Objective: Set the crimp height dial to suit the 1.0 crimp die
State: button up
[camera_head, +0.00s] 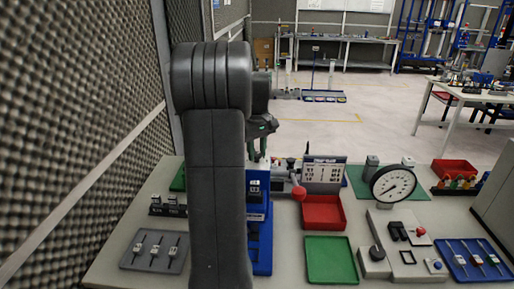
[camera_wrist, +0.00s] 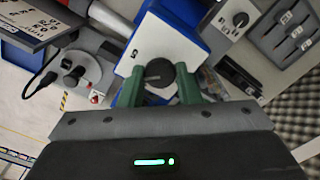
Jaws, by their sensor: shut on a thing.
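A dark round dial knob (camera_wrist: 160,76) with a pale pointer line sits on the white face of the blue crimp press (camera_wrist: 190,40). A single printed mark, perhaps a 5, shows beside it; other markings are hidden or too small to read. The green fingers of my gripper (camera_wrist: 160,88) are on both sides of the knob and shut on it. In the head view my gripper (camera_head: 258,150) is above the blue press (camera_head: 260,232), partly hidden behind my arm. I cannot tell which die is in the press.
A printed chart (camera_head: 323,172) stands behind a red tray (camera_head: 323,213). A green tray (camera_head: 330,260), a gauge (camera_head: 393,184) and a blue tray (camera_head: 474,262) lie to the right. A grey tray of labelled pieces (camera_head: 155,251) is left, near the foam wall (camera_head: 70,130).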

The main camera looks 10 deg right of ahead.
aim_at(257, 154)
jog(key=shift+r+n, duration=0.1)
jog(key=shift+n, duration=0.6)
jog(key=o, duration=1)
notch_tip(257, 154, up, 14)
jog(key=shift+f, duration=0.15)
notch_tip(257, 154, down, 14)
jog(key=shift+r, duration=0.1)
dwell(0.5)
